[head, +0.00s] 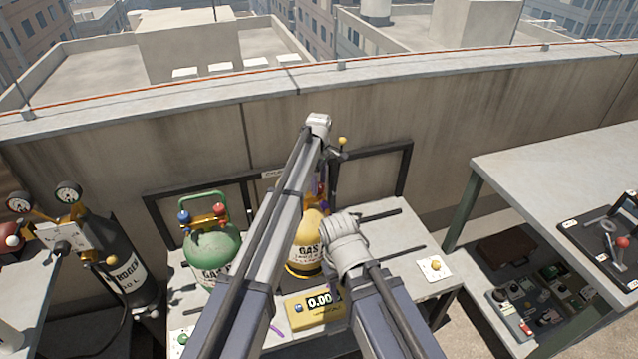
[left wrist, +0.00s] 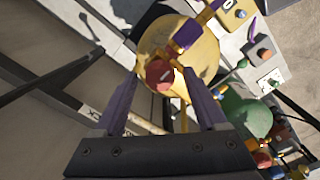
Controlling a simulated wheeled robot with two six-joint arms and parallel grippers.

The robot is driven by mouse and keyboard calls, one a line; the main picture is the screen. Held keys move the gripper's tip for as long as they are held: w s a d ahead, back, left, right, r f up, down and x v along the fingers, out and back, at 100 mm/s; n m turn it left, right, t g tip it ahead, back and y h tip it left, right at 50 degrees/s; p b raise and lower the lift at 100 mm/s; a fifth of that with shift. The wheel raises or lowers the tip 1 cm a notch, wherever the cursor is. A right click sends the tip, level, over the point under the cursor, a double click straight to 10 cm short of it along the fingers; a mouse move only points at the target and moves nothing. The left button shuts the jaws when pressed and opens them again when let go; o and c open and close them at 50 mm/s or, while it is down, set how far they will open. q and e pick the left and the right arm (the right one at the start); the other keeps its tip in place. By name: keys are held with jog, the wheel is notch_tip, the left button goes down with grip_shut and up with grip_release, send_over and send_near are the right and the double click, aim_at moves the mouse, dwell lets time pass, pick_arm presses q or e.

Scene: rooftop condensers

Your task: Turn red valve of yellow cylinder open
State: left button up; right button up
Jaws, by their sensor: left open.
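The yellow gas cylinder (head: 305,262) stands on the bench, partly hidden behind my arms in the head view. From above, it fills the upper middle of the left wrist view (left wrist: 205,62). My right gripper is not identifiable.
A yellow scale display (head: 315,308) sits in front. A black nitrogen cylinder (head: 125,260) stands far left. A concrete parapet (head: 190,140) rises behind; a grey table (head: 560,160) is at right.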

aim_at(319, 185)
pick_arm(q)
jog(key=shift+r+p, duration=3.8)
jog(key=shift+r, duration=0.1)
jog(key=shift+f, duration=0.1)
jog(key=s+a+m, duration=0.4)
jog(key=s+a, duration=0.2)
jog(key=s, duration=0.5)
jog(key=s+a+m, duration=0.5)
jog(key=s, duration=0.7)
jog(key=s+a+m, duration=0.4)
jog(key=s+a, duration=0.2)
jog(key=s, duration=0.5)
jog(key=s+d+m+y, duration=0.1)
jog(key=s+d+m, duration=0.3)
jog(key=d, duration=0.7)
jog(key=shift+s, duration=0.75)
